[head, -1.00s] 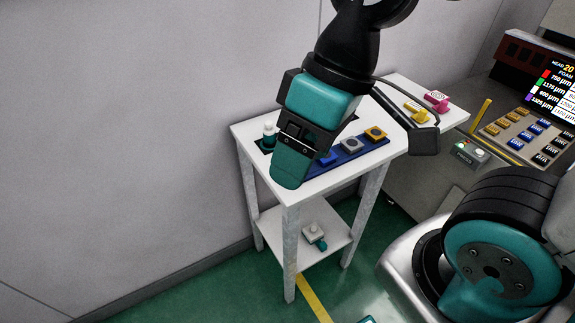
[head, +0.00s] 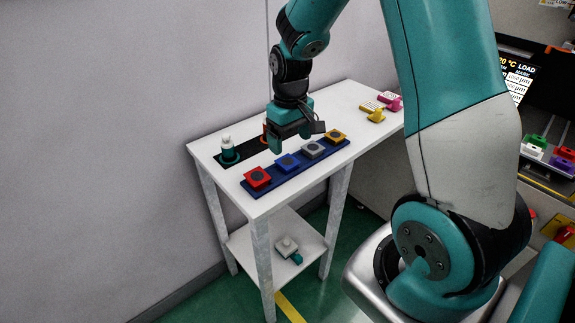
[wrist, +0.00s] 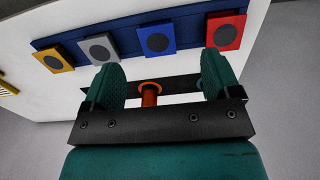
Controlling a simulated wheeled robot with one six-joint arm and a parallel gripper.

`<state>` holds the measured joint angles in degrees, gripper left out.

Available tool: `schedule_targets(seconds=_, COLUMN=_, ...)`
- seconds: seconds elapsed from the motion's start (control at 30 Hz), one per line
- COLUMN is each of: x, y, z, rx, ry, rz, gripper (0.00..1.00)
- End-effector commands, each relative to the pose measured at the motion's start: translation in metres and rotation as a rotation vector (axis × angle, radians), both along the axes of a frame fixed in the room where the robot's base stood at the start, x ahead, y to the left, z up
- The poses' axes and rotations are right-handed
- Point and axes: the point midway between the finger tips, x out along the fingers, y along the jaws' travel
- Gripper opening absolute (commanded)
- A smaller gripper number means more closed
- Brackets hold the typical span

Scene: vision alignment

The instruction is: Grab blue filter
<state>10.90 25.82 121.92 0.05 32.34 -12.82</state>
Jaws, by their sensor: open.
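The blue filter (head: 287,162) is a small square block with a dark round centre. It sits on a dark blue tray (head: 268,187) between a red filter (head: 257,178) and a grey filter (head: 313,150). In the wrist view the blue filter (wrist: 157,39) lies beyond the fingertips, between the grey filter (wrist: 98,48) and the red filter (wrist: 225,32). My gripper (head: 290,142) is open and empty above the table, behind the tray in the head view. In the wrist view my gripper (wrist: 160,80) has its two teal fingers wide apart.
An orange filter (head: 333,137) ends the tray's row. A black strip (head: 248,149) behind the tray holds a teal-and-white bottle (head: 228,149); an orange-red piece (wrist: 150,92) shows between my fingers. Yellow (head: 373,112) and magenta (head: 391,101) items lie at the far right.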

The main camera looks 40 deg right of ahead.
Motion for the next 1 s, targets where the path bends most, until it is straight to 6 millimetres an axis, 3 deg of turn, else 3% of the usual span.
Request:
schedule_targets(seconds=0.1, x=0.0, y=0.0, z=-0.019, rx=0.001, ry=0.002, rz=0.001, gripper=0.83)
schedule_targets(seconds=0.33, x=0.0, y=-0.001, z=-0.035, rx=0.001, ry=0.001, rz=0.001, gripper=0.83)
schedule_targets(seconds=0.6, x=-0.002, y=-0.006, z=-0.074, rx=0.001, ry=0.001, rz=0.001, gripper=0.83)
schedule_targets(seconds=0.9, x=-0.001, y=-0.007, z=-0.08, rx=0.0, ry=-0.002, rz=0.001, gripper=0.83)
schedule_targets(seconds=1.0, x=-0.001, y=-0.007, z=-0.08, rx=0.0, ry=-0.002, rz=0.001, gripper=0.62)
